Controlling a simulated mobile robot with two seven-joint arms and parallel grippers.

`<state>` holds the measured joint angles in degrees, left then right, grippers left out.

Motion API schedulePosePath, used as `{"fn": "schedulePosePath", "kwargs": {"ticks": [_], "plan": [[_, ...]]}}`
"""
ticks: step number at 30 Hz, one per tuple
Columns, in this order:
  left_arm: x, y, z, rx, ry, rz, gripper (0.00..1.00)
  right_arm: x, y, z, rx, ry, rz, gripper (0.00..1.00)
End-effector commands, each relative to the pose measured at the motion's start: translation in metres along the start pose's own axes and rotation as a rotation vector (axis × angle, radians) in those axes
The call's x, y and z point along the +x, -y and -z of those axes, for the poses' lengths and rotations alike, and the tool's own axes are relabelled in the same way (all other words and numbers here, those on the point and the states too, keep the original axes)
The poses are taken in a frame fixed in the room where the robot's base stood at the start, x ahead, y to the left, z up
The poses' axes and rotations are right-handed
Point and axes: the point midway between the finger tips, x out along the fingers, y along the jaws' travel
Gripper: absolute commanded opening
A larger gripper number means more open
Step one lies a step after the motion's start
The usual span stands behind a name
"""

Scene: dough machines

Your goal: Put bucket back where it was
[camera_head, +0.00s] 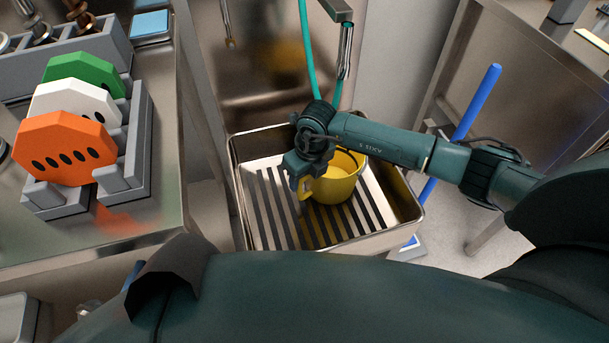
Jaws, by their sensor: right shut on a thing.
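A yellow bucket (335,184) is in the metal sink basin (243,212), over its slatted grate, in the middle of the head view. My right arm reaches in from the right, and my right gripper (301,187) is at the bucket's left side. The right gripper is shut on the bucket, at what looks like its handle or rim. The arm hides part of the bucket's top. Whether the bucket rests on the grate or hangs just above it, I cannot tell. My left gripper does not show.
A green hose (307,50) hangs behind the sink. A steel counter (150,222) on the left bears a rack with orange (65,148), white and green boards. A blue pole (474,105) leans to the right of the sink. The grate's front part is free.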

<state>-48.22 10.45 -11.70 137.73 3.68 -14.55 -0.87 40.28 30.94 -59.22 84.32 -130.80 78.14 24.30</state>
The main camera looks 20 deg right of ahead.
Motion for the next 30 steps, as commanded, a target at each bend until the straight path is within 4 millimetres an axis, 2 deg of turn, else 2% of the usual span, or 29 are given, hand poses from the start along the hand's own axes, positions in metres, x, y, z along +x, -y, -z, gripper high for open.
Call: {"fn": "schedulePosePath", "kwargs": {"ticks": [6,7,14,23,26,30], "plan": [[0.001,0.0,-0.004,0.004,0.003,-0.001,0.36,0.004,0.001,0.0,0.0,0.001,0.0,0.0],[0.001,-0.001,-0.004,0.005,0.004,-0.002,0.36,0.003,0.0,0.0,0.0,0.0,0.0,0.46],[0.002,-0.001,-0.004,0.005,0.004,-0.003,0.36,0.003,0.0,0.0,0.0,0.0,0.0,0.65],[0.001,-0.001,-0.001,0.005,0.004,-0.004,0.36,-0.001,0.0,0.0,0.0,0.0,0.0,0.67],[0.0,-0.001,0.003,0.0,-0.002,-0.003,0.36,-0.01,0.0,-0.001,0.0,0.002,0.0,0.67],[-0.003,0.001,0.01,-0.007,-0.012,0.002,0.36,-0.037,0.001,-0.002,-0.001,0.005,0.002,0.67]]}}
